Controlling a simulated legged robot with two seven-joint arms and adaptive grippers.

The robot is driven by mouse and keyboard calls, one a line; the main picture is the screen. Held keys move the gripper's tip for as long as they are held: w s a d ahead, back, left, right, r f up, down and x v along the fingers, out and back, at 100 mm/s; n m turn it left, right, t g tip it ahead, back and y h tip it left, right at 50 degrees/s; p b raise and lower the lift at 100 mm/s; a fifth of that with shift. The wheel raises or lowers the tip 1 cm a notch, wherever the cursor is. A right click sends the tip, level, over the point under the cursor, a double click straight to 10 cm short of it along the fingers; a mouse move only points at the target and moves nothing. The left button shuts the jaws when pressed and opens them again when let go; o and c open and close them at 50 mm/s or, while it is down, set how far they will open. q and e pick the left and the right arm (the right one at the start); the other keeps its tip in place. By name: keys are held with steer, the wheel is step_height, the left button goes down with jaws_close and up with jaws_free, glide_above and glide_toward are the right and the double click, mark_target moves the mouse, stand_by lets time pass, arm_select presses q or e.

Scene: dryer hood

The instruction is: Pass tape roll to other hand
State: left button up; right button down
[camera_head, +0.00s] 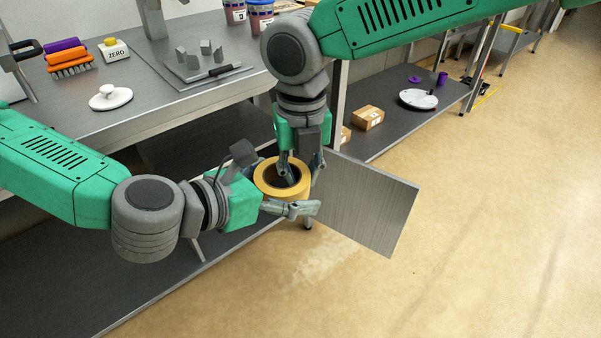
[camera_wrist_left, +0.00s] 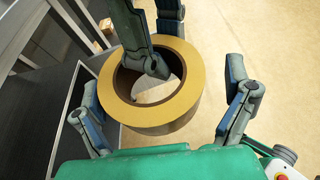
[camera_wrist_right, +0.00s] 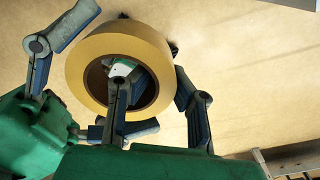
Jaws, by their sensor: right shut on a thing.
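The tape roll (camera_head: 298,190), a yellow ring with a dark hollow core, hangs in the air between my two grippers. My right gripper (camera_head: 302,172) comes down from above and is shut on the roll's wall, one finger inside the hole and one outside. The roll also shows in the right wrist view (camera_wrist_right: 88,62). My left gripper (camera_wrist_left: 163,85) is open, its fingers on either side of the roll (camera_wrist_left: 190,105) in the left wrist view. Gaps show between those fingers and the roll there.
A tilted grey panel (camera_head: 375,205) stands just right of the grippers. A workbench (camera_head: 140,115) at the upper left bears brushes (camera_head: 68,58), a white lidded disc (camera_head: 110,97) and a metal fixture (camera_head: 200,62). A low shelf with boxes (camera_head: 368,118) is behind. Open floor lies at the right.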

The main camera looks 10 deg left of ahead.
arm_select(q)
steer(key=shift+r, duration=0.1)
step_height(320, 180, up, 9)
steer(key=s+a+f+m+g+y, duration=0.15)
steer(key=s+f+m, duration=0.25)
steer(key=f, duration=0.5)
steer(key=s+a+f+m+g+y, duration=0.1)
steer(key=s+a+f+m+g, duration=0.2)
steer(key=f, duration=0.5)
steer(key=s+f+m+g+y, duration=0.2)
steer(key=s+f+m, duration=0.3)
steer(key=f, duration=0.4)
steer(key=s+a+f+m+g+y, duration=0.1)
steer(key=s+a+f+m+y, duration=0.1)
steer(key=s+a+f+m, duration=0.3)
steer(key=s+a+f+m+g+y, duration=0.2)
steer(key=s+a+f+m, duration=0.3)
steer(key=a+m, duration=0.6)
steer(key=shift+f+m, duration=0.3)
steer(key=shift+f, duration=0.35)
